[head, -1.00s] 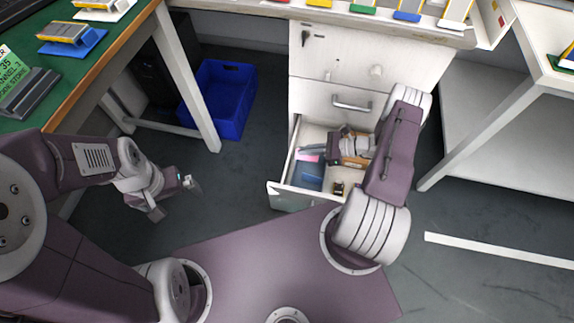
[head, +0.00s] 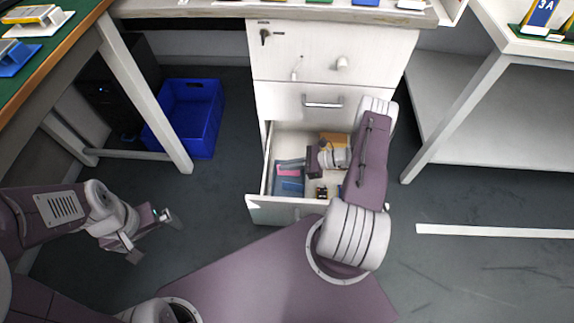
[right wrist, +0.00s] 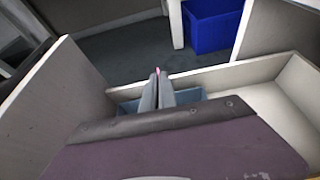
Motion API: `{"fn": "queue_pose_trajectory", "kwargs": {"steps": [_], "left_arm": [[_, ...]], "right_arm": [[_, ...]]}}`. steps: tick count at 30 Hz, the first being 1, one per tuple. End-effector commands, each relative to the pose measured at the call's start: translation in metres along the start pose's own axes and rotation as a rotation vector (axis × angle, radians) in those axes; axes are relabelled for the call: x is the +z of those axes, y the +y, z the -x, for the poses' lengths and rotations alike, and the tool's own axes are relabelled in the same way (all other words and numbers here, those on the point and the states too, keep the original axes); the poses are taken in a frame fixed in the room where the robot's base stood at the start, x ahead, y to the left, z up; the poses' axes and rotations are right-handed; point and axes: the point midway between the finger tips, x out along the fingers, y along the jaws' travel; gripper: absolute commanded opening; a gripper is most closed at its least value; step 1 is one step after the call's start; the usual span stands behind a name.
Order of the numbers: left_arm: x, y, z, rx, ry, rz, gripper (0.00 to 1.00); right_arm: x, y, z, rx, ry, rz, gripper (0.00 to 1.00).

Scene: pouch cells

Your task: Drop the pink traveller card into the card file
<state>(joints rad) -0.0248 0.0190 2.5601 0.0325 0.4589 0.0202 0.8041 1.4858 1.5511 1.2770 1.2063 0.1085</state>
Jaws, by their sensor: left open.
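The pink traveller card (head: 288,171) is at the left of the open drawer, over a blue-grey box (head: 287,185) that looks like the card file. My right gripper (head: 292,162) reaches into the drawer from the right. In the right wrist view its fingers (right wrist: 158,78) are close together with a thin pink edge between their tips, and the box (right wrist: 189,97) shows behind them. How deep the card is in the box cannot be told. My left gripper (head: 168,218) is open and empty above the floor at left.
The drawer (head: 285,211) has raised walls around my right gripper. A small dark and yellow item (head: 321,192) and an orange-brown item (head: 335,139) lie inside. A blue crate (head: 187,118) stands on the floor left of the cabinet (head: 330,55).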

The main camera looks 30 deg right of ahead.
Motion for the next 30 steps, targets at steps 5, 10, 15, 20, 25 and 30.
{"fn": "queue_pose_trajectory", "kwargs": {"steps": [5, 10, 15, 20, 25, 30], "left_arm": [[0.000, 0.000, 0.001, 0.000, 0.000, 0.000, 1.00], [0.000, 0.000, 0.001, 0.000, 0.000, 0.000, 1.00], [0.000, 0.000, 0.002, 0.000, 0.000, 0.000, 1.00], [-0.002, 0.000, 0.018, 0.000, 0.000, 0.000, 1.00], [-0.004, 0.001, 0.033, 0.000, 0.000, 0.000, 1.00], [-0.004, 0.001, 0.039, 0.000, 0.000, 0.000, 1.00]], "right_arm": [[0.001, 0.000, 0.001, 0.000, 0.000, 0.000, 0.18], [0.001, 0.000, 0.001, 0.000, 0.000, 0.000, 0.27], [0.002, 0.000, 0.002, 0.000, 0.000, 0.000, 0.27], [0.006, -0.001, 0.026, -0.005, 0.001, -0.001, 0.27], [0.005, -0.001, 0.065, -0.006, 0.001, 0.000, 0.27], [0.003, 0.000, 0.087, -0.002, 0.001, 0.000, 0.27]]}}
